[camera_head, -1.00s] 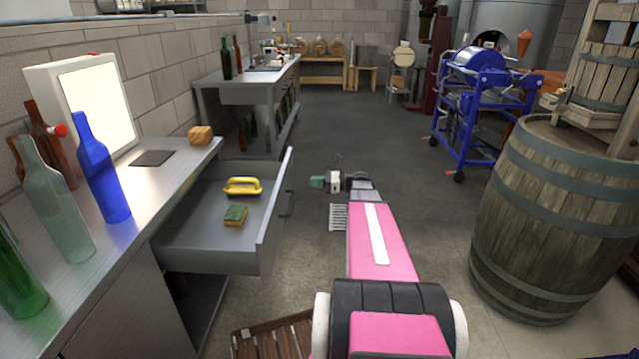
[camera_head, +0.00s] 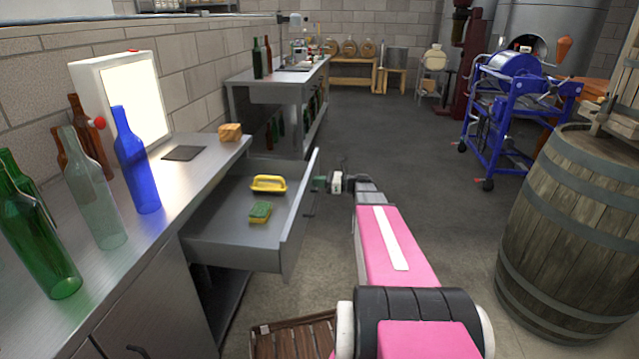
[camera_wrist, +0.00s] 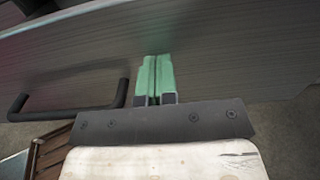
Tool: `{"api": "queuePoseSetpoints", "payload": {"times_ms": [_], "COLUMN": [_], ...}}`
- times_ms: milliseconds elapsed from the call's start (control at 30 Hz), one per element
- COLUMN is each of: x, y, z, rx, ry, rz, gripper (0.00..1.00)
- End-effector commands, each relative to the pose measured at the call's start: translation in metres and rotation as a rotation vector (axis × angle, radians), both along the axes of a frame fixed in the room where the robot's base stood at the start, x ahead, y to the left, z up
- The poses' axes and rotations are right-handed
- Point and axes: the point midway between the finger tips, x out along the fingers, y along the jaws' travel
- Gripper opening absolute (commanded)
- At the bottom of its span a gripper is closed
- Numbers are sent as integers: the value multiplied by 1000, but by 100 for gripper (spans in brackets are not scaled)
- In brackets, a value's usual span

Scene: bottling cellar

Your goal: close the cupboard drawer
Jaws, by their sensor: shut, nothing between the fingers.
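The cupboard drawer (camera_head: 228,247) is grey metal and stands pulled out from under the steel worktop (camera_head: 190,190). A yellow-handled tool (camera_head: 268,184) and a green and yellow sponge (camera_head: 260,212) lie in it. My gripper (camera_head: 320,184) is at the outer side of the drawer front (camera_head: 299,218), with its green fingers shut and empty. In the wrist view the fingertips (camera_wrist: 155,62) point at the drawer front (camera_wrist: 215,50), at or very near its face. The dark bar handle (camera_wrist: 70,108) is to their left. I cannot tell whether the fingers touch the front.
Several bottles, among them a blue one (camera_head: 135,160), stand on the worktop beside a lit panel (camera_head: 137,100). A slatted wooden crate (camera_head: 297,338) is on the floor below. A barrel (camera_head: 565,230) and blue machine (camera_head: 510,100) stand right. The middle floor is open.

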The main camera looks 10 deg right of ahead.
Motion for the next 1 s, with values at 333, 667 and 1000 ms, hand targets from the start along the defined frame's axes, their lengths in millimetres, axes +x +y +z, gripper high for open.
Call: {"api": "queuePoseSetpoints", "payload": {"times_ms": [333, 667, 1000], "x": [9, 40, 77], "y": [21, 95, 183], "z": [0, 0, -1], "rx": [0, 0, 0], "ry": [0, -1, -1], "rz": [4, 7, 7], "gripper": [0, 0, 0]}}
